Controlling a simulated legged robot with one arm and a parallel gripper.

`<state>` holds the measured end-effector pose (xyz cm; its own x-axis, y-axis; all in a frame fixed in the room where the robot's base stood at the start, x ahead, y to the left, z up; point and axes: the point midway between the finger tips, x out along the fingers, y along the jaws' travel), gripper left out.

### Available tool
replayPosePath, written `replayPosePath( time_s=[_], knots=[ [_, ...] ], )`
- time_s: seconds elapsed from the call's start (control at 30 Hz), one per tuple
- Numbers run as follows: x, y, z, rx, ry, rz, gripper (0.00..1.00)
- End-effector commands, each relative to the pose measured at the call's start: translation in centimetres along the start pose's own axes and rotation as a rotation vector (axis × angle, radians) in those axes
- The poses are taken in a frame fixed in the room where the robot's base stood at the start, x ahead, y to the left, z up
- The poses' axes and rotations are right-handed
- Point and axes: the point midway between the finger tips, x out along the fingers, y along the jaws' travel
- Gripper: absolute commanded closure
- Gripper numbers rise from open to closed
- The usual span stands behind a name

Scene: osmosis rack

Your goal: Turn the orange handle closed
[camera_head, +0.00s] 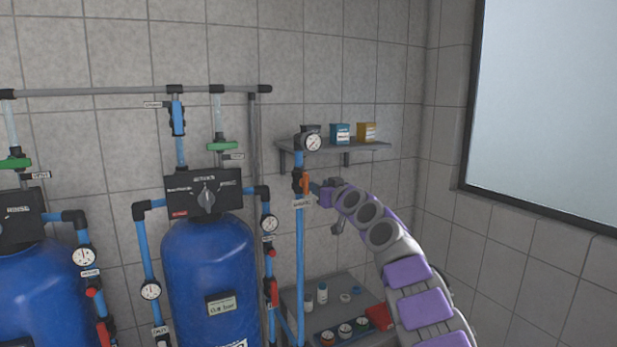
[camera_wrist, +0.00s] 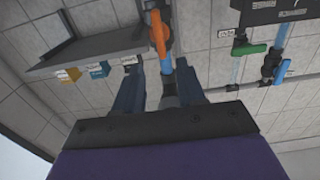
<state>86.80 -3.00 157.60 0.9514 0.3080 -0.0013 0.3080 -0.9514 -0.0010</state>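The orange handle (camera_head: 306,183) is on a valve on the thin vertical blue pipe (camera_head: 300,240), below a round gauge (camera_head: 313,142). It looks roughly upright, along the pipe. In the wrist view, which is upside down, the orange handle (camera_wrist: 157,34) is ahead of the fingers beside the blue pipe (camera_wrist: 166,64). My gripper (camera_head: 320,190) is just right of the valve in the head view. In the wrist view, my gripper (camera_wrist: 160,88) has its two fingers apart, with nothing held between them. Whether a finger touches the valve cannot be told.
A grey shelf (camera_head: 350,147) holds a blue box (camera_head: 340,133) and a yellow box (camera_head: 366,132) close above my gripper. A big blue tank (camera_head: 208,275) with a black control head stands to the left. A low grey table (camera_head: 335,290) holds small bottles.

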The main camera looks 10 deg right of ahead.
Motion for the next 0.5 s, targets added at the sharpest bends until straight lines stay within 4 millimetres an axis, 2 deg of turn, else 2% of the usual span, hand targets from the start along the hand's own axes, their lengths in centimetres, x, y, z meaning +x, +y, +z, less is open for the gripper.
replayPosePath(
  time_s=[0.5],
  knots=[
    [4.1, -0.1, -0.5, 0.005, 0.002, -0.004, 0.61]
  ],
)
